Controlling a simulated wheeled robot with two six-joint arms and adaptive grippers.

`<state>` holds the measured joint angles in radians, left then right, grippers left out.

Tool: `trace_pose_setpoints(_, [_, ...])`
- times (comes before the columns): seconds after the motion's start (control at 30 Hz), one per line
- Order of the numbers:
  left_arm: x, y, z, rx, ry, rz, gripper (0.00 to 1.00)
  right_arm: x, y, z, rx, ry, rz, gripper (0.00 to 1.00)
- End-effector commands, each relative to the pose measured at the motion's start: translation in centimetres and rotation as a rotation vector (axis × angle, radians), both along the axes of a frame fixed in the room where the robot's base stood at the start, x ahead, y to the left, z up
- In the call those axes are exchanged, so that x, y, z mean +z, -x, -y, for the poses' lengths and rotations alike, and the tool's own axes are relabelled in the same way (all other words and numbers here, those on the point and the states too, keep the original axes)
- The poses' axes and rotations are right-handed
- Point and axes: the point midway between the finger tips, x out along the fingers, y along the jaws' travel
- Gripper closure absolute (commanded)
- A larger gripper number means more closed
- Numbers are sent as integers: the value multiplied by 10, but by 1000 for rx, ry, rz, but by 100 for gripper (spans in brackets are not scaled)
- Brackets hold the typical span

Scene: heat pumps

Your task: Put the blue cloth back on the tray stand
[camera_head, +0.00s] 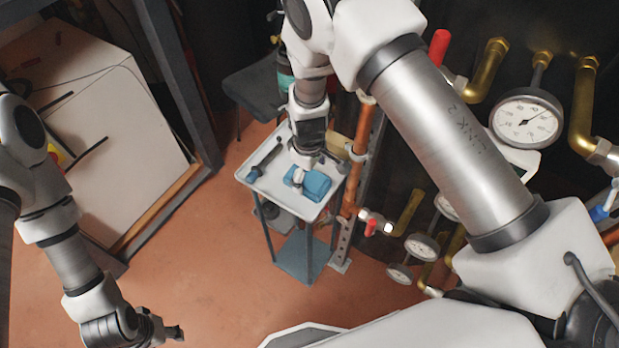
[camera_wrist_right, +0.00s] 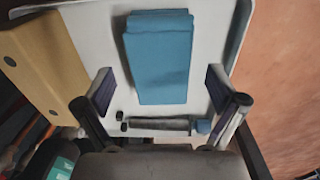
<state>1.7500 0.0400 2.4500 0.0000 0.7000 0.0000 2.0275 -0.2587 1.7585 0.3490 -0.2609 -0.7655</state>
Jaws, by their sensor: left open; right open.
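The folded blue cloth (camera_head: 314,187) lies on the white top of the tray stand (camera_head: 262,184). In the right wrist view the cloth (camera_wrist_right: 158,60) lies flat on the white tray (camera_wrist_right: 92,45), between and beyond the fingers. My right gripper (camera_head: 298,178) is above the tray at the cloth's left side in the head view. It is open and empty in the right wrist view (camera_wrist_right: 165,98); whether it touches the cloth I cannot tell. My left gripper (camera_head: 175,333) is low at the lower left, open and away from the stand.
A dark tool (camera_head: 266,158) lies on the tray's left part, also seen near the fingers in the wrist view (camera_wrist_right: 158,125). Copper and brass pipes with gauges (camera_head: 526,118) stand at the right. A white panel (camera_head: 115,150) stands at the left. The floor between is clear.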

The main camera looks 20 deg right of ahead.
Motion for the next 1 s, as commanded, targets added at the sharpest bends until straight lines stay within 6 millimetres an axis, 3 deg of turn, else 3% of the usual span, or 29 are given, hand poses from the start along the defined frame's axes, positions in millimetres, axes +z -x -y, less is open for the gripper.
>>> trace_pose_setpoints(0.2, [-9,0,0,0,0,0,44,57,-1,-1,-1,1,6,5])
trace_pose_setpoints(0.4, [-12,0,0,0,0,0,44,90,1,-2,0,0,3,5])
trace_pose_setpoints(1.0, [-12,0,0,0,0,0,44,94,1,-2,-1,0,0,5])
